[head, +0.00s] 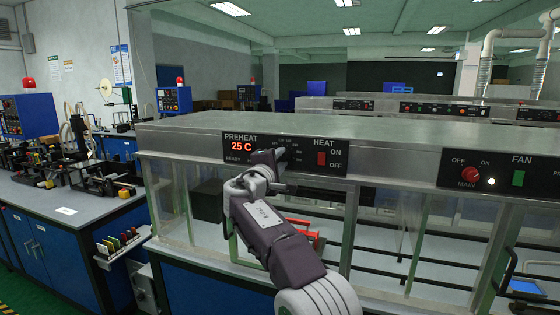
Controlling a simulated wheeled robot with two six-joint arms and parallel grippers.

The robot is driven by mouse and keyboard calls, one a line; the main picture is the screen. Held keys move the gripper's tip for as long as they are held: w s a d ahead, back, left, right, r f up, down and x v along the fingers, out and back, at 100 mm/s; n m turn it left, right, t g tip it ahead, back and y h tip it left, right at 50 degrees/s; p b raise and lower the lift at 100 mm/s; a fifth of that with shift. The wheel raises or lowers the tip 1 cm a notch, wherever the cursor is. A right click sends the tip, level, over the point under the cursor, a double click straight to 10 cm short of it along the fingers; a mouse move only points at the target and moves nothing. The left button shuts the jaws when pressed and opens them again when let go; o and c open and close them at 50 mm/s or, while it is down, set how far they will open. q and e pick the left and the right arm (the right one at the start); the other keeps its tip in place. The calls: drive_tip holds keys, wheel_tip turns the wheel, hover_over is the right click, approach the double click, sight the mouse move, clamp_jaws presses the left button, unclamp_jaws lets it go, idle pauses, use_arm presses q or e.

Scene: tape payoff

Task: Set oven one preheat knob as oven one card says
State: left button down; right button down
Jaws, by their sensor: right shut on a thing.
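The oven's front panel (243,160) is black, with a red preheat display (241,146) reading 25 C above the word READY. My right gripper (276,160) reaches up to this panel, just right of the display. It is shut on the preheat knob, which the gripper hides almost fully. Part of the printed scale shows above the gripper, but I cannot read the knob's setting. I cannot make out an oven one card. My left gripper is not in view.
Right of the knob is a red heat switch (321,159). Glass panes and posts stand below the oven's hood (400,147). A workbench (60,205) with fixtures stands at left.

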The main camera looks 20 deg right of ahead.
drive_tip(key=c, duration=1.1)
unclamp_jaws()
drive_tip(key=shift+s+a+f+b, duration=0.2)
drive_tip(key=shift+s+b, duration=0.1)
drive_tip(key=shift+b, duration=0.1)
drive_tip(key=b+v, duration=0.3)
drive_tip(key=v, duration=0.5)
drive_tip(key=shift+s+r, duration=0.1)
drive_tip(key=shift+s, duration=0.1)
